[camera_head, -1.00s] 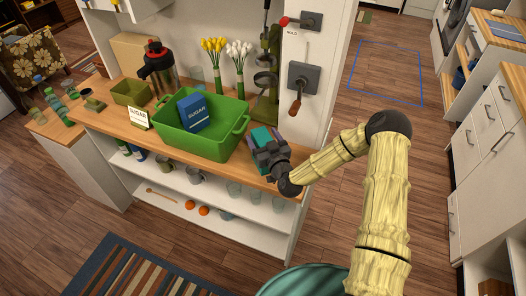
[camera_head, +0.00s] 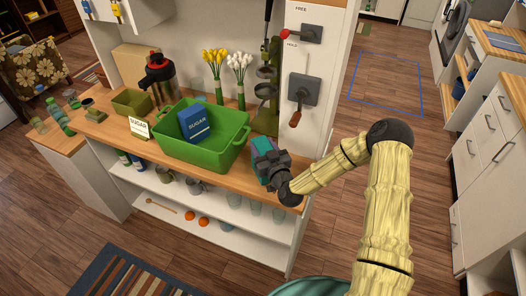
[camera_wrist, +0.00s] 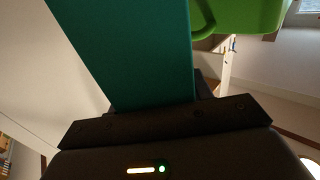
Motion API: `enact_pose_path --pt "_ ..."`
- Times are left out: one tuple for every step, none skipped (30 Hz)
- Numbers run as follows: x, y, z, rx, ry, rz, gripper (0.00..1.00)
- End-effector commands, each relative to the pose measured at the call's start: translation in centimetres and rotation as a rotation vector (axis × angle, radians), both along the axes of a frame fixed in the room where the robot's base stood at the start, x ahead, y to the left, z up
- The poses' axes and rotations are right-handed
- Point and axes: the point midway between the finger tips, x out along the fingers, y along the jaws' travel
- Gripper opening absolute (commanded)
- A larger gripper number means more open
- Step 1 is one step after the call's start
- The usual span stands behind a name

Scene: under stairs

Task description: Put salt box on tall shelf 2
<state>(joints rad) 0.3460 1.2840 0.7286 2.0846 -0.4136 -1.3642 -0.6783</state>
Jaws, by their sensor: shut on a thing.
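My gripper (camera_head: 268,165) is at the right end of the wooden counter, beside the green tub. It is shut on a teal box (camera_head: 262,146), most likely the salt box; no label on it can be read. In the wrist view the teal box (camera_wrist: 130,50) rises from between the jaws and fills the middle of the picture. I cannot tell whether the box touches the counter. Which shelf is tall shelf 2 cannot be told from these frames.
The green tub (camera_head: 192,152) holds a blue sugar box (camera_head: 194,124), with a sugar sign (camera_head: 139,128) beside it. Flower vases, a dark red-topped jug (camera_head: 158,75) and a wall lever (camera_head: 298,104) stand close behind. Glasses and oranges sit on the lower shelf (camera_head: 165,192). Floor at right is clear.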

Motion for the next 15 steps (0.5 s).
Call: enact_pose_path --pt "0.0 0.0 0.6 0.000 -0.005 0.001 0.00" --pt "0.0 0.0 0.9 -0.001 -0.006 0.001 0.00" --pt "0.0 0.0 1.3 -0.001 -0.006 0.000 0.00" --pt "0.0 0.0 1.8 -0.001 -0.007 0.001 0.00" --pt "0.0 0.0 2.2 0.000 -0.007 0.001 0.00" --pt "0.0 0.0 2.8 0.000 -0.007 0.001 0.00" --pt "0.0 0.0 3.2 0.000 -0.007 0.001 0.00" --pt "0.0 0.0 3.7 -0.001 -0.007 0.002 0.00" --pt "0.0 0.0 4.3 -0.002 -0.008 0.000 0.00" --pt "0.0 0.0 4.8 -0.002 -0.008 0.000 0.00" --pt "0.0 0.0 5.3 -0.002 -0.008 0.001 0.00" --pt "0.0 0.0 5.9 -0.001 -0.006 0.001 0.00" --pt "0.0 0.0 6.4 0.000 -0.007 0.001 0.00" --pt "0.0 0.1 6.8 -0.001 -0.007 0.001 0.00" --pt "0.0 0.0 7.3 -0.001 -0.007 0.000 0.00"
